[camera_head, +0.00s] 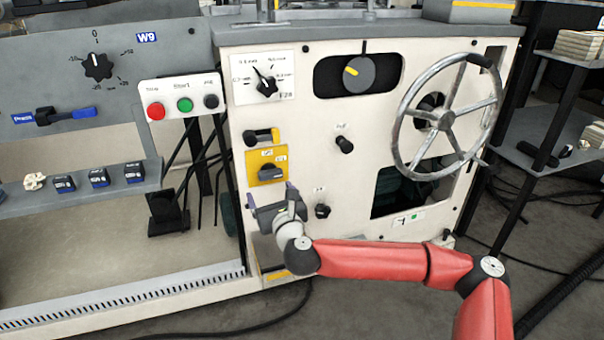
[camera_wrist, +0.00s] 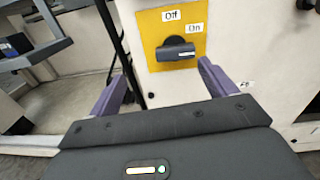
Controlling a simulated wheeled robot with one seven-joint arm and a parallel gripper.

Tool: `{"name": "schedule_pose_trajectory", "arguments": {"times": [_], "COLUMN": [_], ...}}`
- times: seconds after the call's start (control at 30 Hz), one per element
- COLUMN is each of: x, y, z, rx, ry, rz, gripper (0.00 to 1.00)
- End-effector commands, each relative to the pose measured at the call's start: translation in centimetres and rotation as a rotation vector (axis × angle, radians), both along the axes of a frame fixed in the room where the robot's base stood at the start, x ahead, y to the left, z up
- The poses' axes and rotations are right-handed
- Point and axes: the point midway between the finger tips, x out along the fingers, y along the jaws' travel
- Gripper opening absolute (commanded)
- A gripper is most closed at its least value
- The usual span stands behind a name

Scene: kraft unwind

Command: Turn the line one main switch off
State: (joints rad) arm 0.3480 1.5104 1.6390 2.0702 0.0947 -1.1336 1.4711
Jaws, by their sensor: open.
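The main switch is a black rotary knob (camera_wrist: 177,50) on a yellow plate (camera_wrist: 152,32) with an "Off" label above it and an "On" label to its upper right. Its bar handle lies roughly horizontal, its end toward the "On" side. In the head view, the knob (camera_head: 271,172) and yellow plate (camera_head: 253,159) sit on the cream machine panel. My gripper (camera_head: 271,199) is just below the plate in the head view. In the wrist view, my gripper (camera_wrist: 163,72) is open, with its purple fingers apart on either side below the knob. Nothing is between them.
A dial (camera_head: 266,84), small black knobs (camera_head: 344,145) and a large handwheel (camera_head: 446,120) are on the same panel. A push-button box (camera_head: 183,104) juts out at left. Open floor lies in front.

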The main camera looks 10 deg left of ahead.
Motion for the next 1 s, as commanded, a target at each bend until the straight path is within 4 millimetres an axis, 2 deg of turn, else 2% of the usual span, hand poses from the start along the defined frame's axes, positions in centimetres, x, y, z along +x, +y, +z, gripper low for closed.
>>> {"name": "schedule_pose_trajectory", "arguments": {"times": [0.17,0.6,0.73,1.0], "x": [1.5,6.8,7.4,7.5], "y": [-0.8,2.6,3.0,3.1], "z": [-0.1,-0.1,-0.1,-0.1], "rx": [0.06,0.056,0.056,0.054], "ry": [0.044,0.043,0.043,0.042], "rz": [-0.046,-0.044,-0.043,-0.042], "gripper": [0.84,0.84,0.84,0.84]}}
